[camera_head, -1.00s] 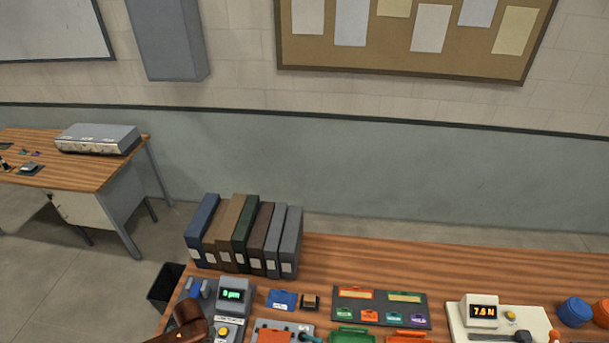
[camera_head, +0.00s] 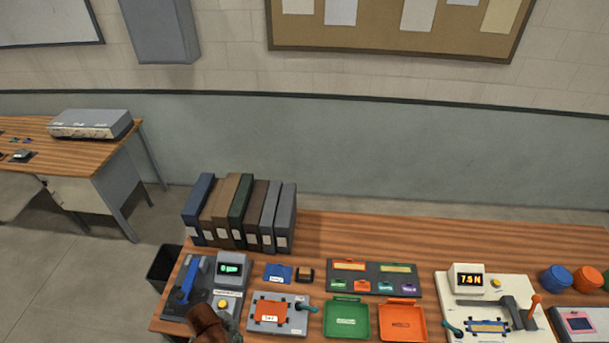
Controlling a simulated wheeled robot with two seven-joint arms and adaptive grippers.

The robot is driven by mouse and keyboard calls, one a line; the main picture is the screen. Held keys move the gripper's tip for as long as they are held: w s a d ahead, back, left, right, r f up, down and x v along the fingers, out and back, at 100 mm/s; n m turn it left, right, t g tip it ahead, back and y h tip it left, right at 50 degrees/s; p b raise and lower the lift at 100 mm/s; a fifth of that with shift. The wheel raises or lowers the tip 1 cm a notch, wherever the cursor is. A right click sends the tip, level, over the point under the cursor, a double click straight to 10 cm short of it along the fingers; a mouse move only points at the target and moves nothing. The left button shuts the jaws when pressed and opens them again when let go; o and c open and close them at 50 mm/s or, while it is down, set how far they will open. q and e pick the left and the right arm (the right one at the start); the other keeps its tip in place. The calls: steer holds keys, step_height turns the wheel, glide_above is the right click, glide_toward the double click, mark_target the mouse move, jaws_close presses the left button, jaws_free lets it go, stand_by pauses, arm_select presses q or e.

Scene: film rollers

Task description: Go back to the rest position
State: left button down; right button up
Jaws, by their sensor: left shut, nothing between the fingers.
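My left gripper (camera_head: 209,322) shows as a reddish-brown shape at the bottom edge, over the front of the wooden bench (camera_head: 440,234). It is shut and empty, close to the left device with a blue lever (camera_head: 187,282) and a green display (camera_head: 231,268). It hides part of that device's front. Most of my left arm is out of frame. My right gripper is not in view.
Beside my gripper is a grey fixture with an orange plate (camera_head: 271,312). A green tray (camera_head: 346,319), an orange tray (camera_head: 402,321) and a white tester (camera_head: 468,305) stand rightward. Upright binders (camera_head: 239,212) stand behind. A dark bin (camera_head: 165,265) is left of the bench.

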arm_select(q)
steer(key=s+a+r+n+t+y, duration=0.25)
steer(key=s+a+r+n, duration=0.65)
steer(key=s+a+n, duration=0.5)
step_height(320, 180, down, 39)
steer(key=d+g+b, duration=0.2)
steer(key=d+b, duration=0.1)
steer(key=b, duration=0.7)
steer(key=s+f+b, duration=0.3)
steer(key=s+f, duration=0.3)
steer(key=f, duration=0.4)
steer(key=s+f+b, duration=0.4)
steer(key=s+f, duration=0.3)
steer(key=f, duration=0.2)
steer(key=s+f+g+b, duration=0.1)
steer(key=s+f+b, duration=0.2)
steer(key=s+f, duration=0.4)
step_height(320, 180, down, 4)
steer(key=shift+s+r, duration=0.2)
steer(key=shift+s, duration=0.05)
